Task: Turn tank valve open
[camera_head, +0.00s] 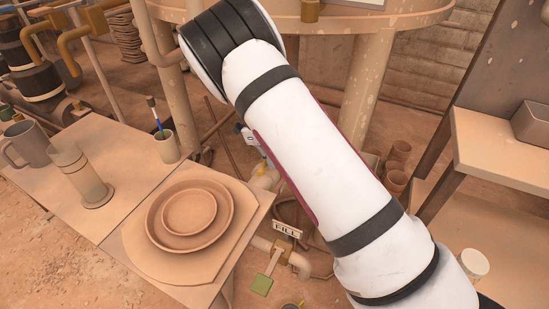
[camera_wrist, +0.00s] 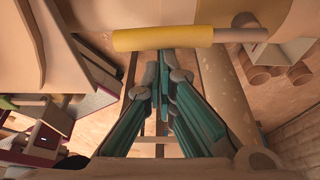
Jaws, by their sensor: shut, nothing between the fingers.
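A lever with a yellow sleeve (camera_wrist: 165,38) lies across the upper middle of the wrist view, with a bare tan rod at its right end. I take it for the tank valve's handle, but its valve body is not clear. My gripper (camera_wrist: 163,68) has teal fingers drawn together and empty. Its tips are just below the yellow sleeve in the picture; I cannot tell whether they touch it. In the head view the tank (camera_head: 395,20) stands on legs at the top.
Low pipes carry a FILL sign (camera_head: 287,230) and a green-ended lever (camera_head: 262,284). A shelf (camera_head: 500,150) stands right.

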